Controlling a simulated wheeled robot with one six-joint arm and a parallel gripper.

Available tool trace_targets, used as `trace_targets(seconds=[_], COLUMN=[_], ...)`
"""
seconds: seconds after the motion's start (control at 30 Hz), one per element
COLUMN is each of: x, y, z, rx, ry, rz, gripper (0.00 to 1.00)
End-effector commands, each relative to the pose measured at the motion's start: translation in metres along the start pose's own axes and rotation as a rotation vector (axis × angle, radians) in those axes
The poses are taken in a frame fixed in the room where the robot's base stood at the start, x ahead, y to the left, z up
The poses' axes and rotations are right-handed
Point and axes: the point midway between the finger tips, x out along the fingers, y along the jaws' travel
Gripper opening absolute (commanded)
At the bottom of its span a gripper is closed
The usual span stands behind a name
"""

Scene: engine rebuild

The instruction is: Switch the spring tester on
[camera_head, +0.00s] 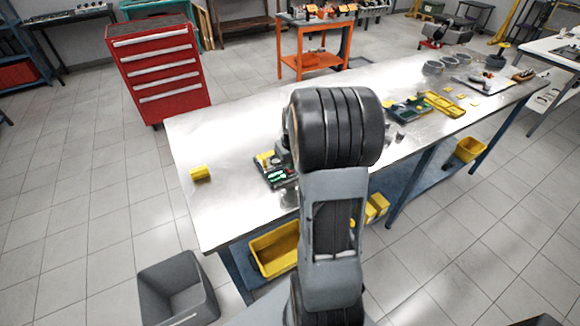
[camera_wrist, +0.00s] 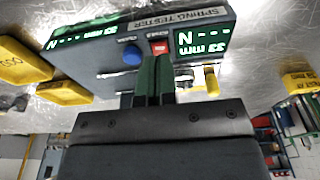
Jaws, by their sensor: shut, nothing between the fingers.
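The spring tester (camera_wrist: 100,62) is a dark grey box with a "SPRING TESTER" label in the wrist view. Its two displays, one at the left (camera_wrist: 82,32) and one at the right (camera_wrist: 202,44), glow green with N and mm readings. A red switch (camera_wrist: 158,46) and a round blue button (camera_wrist: 132,56) sit between them. My gripper (camera_wrist: 154,60) is shut and empty, its fingertips right by the red switch; I cannot tell whether they touch it. In the head view the tester (camera_head: 277,177) stands on the bench, partly hidden by my arm, which hides the gripper.
The metal bench (camera_head: 225,215) also bears a yellow block (camera_head: 200,173) at the left and trays with small parts (camera_head: 408,110) to the right. Yellow containers (camera_wrist: 62,92) lie near the tester in the wrist view. The bench's left end is mostly clear.

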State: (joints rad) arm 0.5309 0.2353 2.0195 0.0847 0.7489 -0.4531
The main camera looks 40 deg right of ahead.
Motion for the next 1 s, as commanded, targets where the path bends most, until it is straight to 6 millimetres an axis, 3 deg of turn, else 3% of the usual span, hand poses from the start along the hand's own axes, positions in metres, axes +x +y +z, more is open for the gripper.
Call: trace_targets(seconds=[0.53,1.0], x=[-0.049,-0.051], y=[0.0,0.0], z=[-0.007,-0.008], rx=[0.0,0.0], ry=[0.0,-0.001], rz=[0.0,0.0], gripper=[0.0,0.0])
